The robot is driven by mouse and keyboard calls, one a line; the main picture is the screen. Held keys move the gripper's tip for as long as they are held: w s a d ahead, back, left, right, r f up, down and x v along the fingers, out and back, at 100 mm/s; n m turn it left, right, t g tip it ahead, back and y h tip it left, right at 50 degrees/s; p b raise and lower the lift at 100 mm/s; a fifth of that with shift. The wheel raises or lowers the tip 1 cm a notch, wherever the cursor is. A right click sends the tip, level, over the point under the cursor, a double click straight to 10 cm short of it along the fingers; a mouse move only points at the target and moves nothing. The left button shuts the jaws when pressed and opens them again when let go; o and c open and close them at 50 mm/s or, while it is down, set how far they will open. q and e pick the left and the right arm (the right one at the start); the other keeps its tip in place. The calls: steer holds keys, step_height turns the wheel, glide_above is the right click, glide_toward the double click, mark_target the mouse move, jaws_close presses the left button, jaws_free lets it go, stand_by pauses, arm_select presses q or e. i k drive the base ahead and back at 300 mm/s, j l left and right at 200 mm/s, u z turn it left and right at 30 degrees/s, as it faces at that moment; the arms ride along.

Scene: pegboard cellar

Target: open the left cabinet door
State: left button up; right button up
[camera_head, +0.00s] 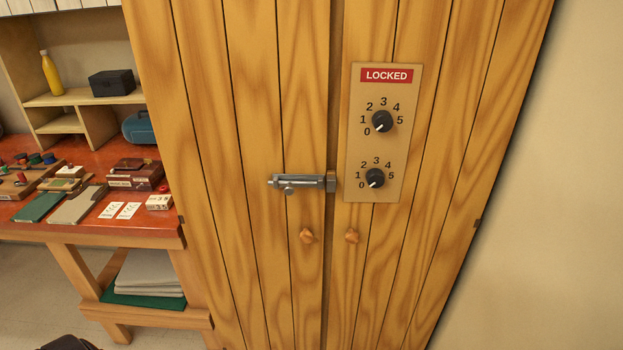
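The left cabinet door (245,120) is vertical wood planks and is closed against the right cabinet door (450,120). Its round wooden knob (307,236) sits near the middle seam, beside the right door's knob (352,236). A metal slide bolt (298,182) lies across the left door, its right end at a metal keeper (331,181) by the seam. A panel (398,150) on the right door has a red LOCKED sign (386,75). Its upper dial (382,121) and lower dial (376,178) both point to 0.
A red-topped workbench (120,229) with boxes, cards and folders stands left of the cabinet, close to the left door. Folded grey cloths (150,275) lie on its lower shelf. A plain wall (560,200) is at right. A dark shape (68,343) at the bottom left is unclear.

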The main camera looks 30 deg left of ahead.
mark_target(236, 92)
steer(key=u, duration=1.45)
